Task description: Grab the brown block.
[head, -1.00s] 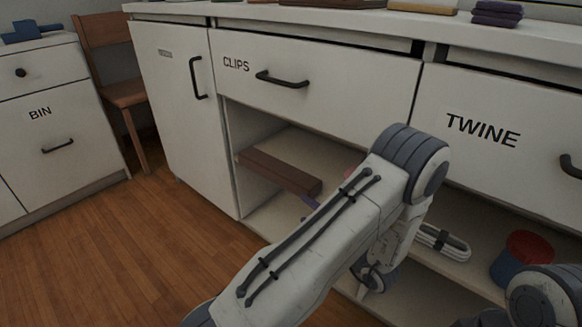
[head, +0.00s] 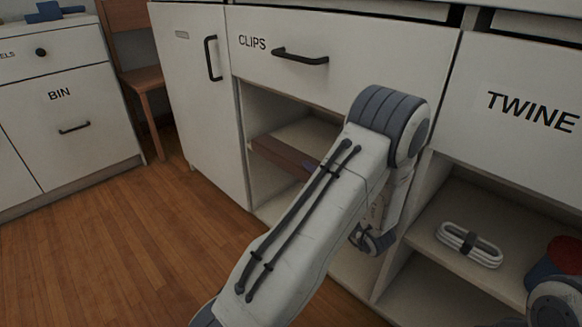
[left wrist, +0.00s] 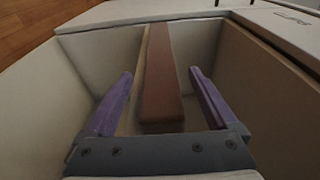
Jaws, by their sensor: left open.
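The brown block (head: 276,152) is long and lies along an upper shelf in the open cupboard under the CLIPS drawer. In the head view, my left arm hides its right part. In the left wrist view, the block (left wrist: 162,75) runs lengthwise between the purple fingers of my left gripper (left wrist: 160,88). The fingers are open, with a gap on each side of the block. My right gripper is not in view.
Cupboard side walls stand on both sides of the left gripper. The CLIPS drawer (head: 370,62) is shut above. A white bundled cord (head: 470,245) lies in the right bay, with a red and blue object (head: 560,262) beside it. The wooden floor (head: 130,240) is clear.

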